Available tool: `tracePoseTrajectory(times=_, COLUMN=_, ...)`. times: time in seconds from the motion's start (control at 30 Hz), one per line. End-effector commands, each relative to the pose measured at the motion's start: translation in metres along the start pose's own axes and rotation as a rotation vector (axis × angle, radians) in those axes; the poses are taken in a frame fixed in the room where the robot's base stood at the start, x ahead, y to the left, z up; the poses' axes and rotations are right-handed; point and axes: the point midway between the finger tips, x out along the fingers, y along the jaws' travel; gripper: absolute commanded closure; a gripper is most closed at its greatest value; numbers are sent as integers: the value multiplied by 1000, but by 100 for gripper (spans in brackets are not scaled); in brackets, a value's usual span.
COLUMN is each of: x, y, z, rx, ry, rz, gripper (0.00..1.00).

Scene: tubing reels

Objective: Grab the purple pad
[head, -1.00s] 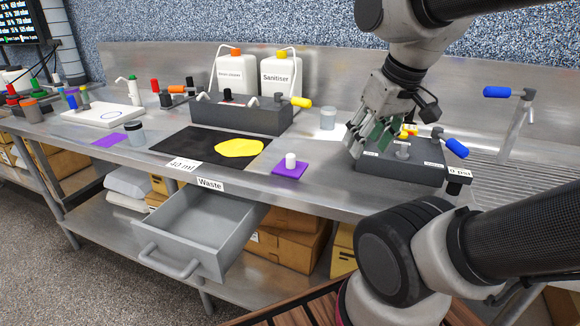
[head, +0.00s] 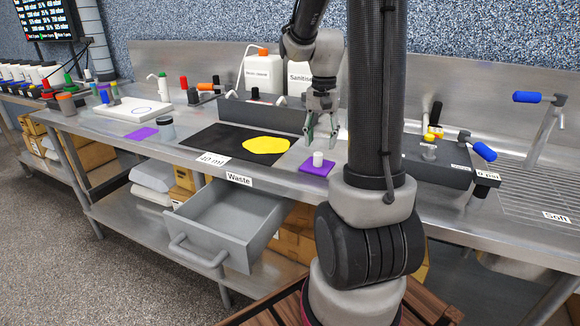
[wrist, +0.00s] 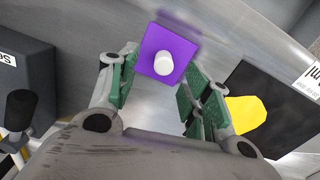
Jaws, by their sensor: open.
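A purple pad (head: 317,168) with a small white cylinder (head: 318,158) on it lies on the steel bench, right of the black mat. In the wrist view the pad (wrist: 158,66) shows ahead of and between my open fingers, with the white cylinder (wrist: 163,63) near its middle. My gripper (head: 322,136) is open and empty, above and just behind the pad in the head view. It also shows in the wrist view (wrist: 155,95). A second, flat purple patch (head: 141,133) lies at the left of the bench beside a small jar.
A black mat (head: 205,143) with a yellow patch (head: 266,145) lies left of the pad. A grey valve block (head: 436,168) stands to the right. Two white jugs (head: 262,72) stand behind. An open grey drawer (head: 222,223) juts out below the bench edge.

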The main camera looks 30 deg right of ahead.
Motion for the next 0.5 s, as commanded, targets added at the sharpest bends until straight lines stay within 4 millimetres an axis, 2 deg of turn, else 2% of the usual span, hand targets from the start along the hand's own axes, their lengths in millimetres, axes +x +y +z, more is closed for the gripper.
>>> tracePoseTrajectory(times=0.07, x=-8, y=-4, z=-7, rx=64, ry=21, rz=-13, gripper=51)
tracePoseTrajectory(times=0.23, x=-6, y=-4, z=-7, rx=154, ry=24, rz=-16, gripper=51)
tracePoseTrajectory(times=0.5, x=23, y=-4, z=-7, rx=169, ry=22, rz=-15, gripper=51)
